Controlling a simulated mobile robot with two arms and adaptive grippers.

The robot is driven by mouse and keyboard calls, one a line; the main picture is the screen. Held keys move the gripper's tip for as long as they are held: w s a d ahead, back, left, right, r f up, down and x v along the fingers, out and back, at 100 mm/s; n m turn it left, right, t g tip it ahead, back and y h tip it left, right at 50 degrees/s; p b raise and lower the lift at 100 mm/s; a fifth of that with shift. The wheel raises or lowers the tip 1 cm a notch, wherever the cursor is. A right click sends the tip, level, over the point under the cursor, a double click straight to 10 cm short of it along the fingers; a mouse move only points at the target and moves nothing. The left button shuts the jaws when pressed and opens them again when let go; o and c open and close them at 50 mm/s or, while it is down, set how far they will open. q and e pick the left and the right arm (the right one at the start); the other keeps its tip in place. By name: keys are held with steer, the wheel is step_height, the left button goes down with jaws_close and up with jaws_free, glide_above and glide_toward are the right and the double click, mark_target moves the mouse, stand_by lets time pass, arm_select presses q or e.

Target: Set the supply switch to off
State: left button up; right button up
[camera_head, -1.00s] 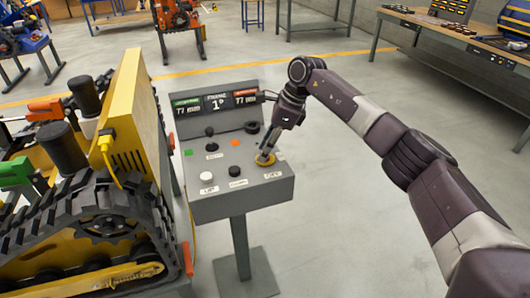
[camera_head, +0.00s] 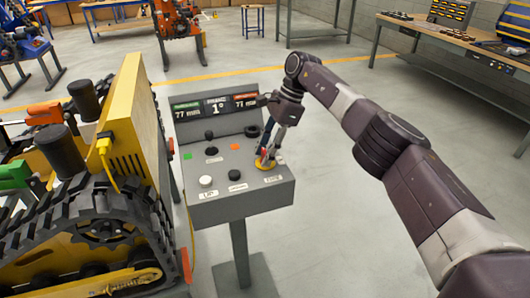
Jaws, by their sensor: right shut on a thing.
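The supply switch (camera_head: 261,167) is at the right front of a grey control panel (camera_head: 215,208). It has a yellow round plate, and a bit of red shows just above the plate. My right gripper (camera_head: 266,158) points down onto it from above, its fingers shut on the red switch handle. The fingers hide most of the handle, so its exact setting cannot be read. My left gripper is out of view.
The panel also carries a white button (camera_head: 206,180), a black button (camera_head: 235,173), a black joystick (camera_head: 211,149) and a display (camera_head: 216,107). A yellow tracked carrier (camera_head: 130,120) stands close on the left. The floor right of the panel is clear.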

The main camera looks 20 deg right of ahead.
steer(key=o, duration=1.2)
steer(key=shift+c, duration=0.2)
steer(key=v, duration=0.7)
steer(key=shift+d+r, duration=0.2)
steer(key=shift+r, duration=0.05)
